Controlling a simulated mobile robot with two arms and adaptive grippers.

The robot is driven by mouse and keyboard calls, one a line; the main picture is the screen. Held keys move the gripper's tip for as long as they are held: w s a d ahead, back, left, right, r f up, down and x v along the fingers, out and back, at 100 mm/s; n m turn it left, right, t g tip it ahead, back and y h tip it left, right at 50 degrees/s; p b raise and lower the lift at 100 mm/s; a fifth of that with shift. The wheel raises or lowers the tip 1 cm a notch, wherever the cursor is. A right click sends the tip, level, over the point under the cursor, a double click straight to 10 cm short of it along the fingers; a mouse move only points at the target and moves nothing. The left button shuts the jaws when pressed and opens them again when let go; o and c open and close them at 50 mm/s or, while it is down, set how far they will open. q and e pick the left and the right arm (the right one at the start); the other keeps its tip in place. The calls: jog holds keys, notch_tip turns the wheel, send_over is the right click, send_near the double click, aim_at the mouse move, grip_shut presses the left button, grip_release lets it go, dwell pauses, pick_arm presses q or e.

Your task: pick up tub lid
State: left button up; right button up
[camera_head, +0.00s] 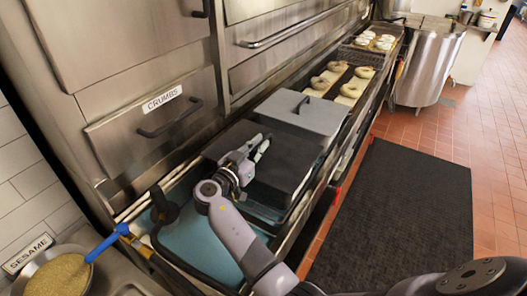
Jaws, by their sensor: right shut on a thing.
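My right gripper (257,149) reaches in from the lower right and is shut on the dark tub lid (292,158). The lid is a broad dark panel beside and beyond the fingers; the exact grip point is hidden by the fingers. Teal tub contents (205,238) show uncovered in front of it, left of my arm. Whether the lid touches the tub's rim I cannot tell. My left gripper is not in view.
A lighter grey lid (318,115) with a dark handle lies just beyond. Trays of bagels (340,82) stand farther along. A sesame bowl (62,278) with a blue-handled tool (104,247) is at lower left. A dark mat (405,215) covers open floor at right.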

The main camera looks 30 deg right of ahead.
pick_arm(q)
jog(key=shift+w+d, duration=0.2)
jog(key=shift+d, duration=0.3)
pick_arm(e)
grip_shut()
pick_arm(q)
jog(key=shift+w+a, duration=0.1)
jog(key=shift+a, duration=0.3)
pick_arm(e)
jog(key=shift+r, duration=0.15)
